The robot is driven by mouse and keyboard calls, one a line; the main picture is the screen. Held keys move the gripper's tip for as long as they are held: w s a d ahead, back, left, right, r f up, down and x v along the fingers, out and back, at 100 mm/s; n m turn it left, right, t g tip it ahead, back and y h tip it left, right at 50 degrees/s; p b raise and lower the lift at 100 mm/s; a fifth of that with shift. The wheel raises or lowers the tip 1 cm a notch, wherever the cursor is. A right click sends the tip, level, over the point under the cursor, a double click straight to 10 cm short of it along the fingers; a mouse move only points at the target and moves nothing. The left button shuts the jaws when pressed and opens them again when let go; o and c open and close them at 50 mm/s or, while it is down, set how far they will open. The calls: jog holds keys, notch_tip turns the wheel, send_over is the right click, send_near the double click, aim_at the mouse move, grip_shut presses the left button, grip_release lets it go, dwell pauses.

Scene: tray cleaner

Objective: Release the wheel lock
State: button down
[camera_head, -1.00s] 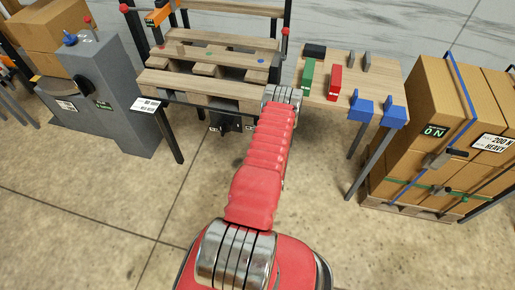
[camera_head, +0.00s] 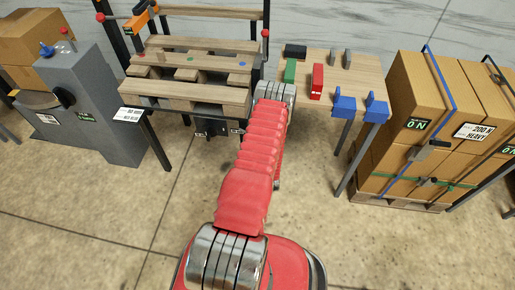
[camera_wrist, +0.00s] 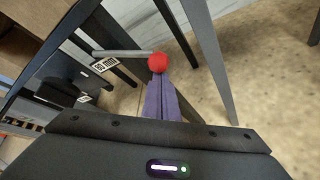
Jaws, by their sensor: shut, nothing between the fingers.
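A red ball knob (camera_wrist: 157,62) sits at the end of a grey rod (camera_wrist: 122,53) in the wrist view; it looks like a lever handle, and I cannot tell for sure that it is the wheel lock. My gripper (camera_wrist: 160,82) is shut and empty, its purple fingers pointing at the knob from just below it in the picture. The fingertips look very close to the knob; I cannot tell whether they touch it. In the head view my gripper is hidden behind my red arm.
Dark and grey table legs (camera_wrist: 209,60) stand close around my gripper. A side table (camera_head: 350,75) holds green, red and blue parts. Strapped cartons (camera_head: 410,95) stand at right, a grey cabinet (camera_head: 92,105) at left. The floor in front is clear.

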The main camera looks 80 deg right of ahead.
jog(key=shift+s+d+r, duration=0.1)
jog(key=shift+d+r, duration=0.1)
jog(key=shift+w+a+f, duration=0.7)
jog(key=shift+f, duration=1.4)
jog(key=w+r+v, duration=0.1)
jog(key=v, duration=0.8)
jog(key=shift+w+a+r, duration=0.15)
jog(key=shift+w+a, duration=0.05)
jog(key=shift+a, duration=0.15)
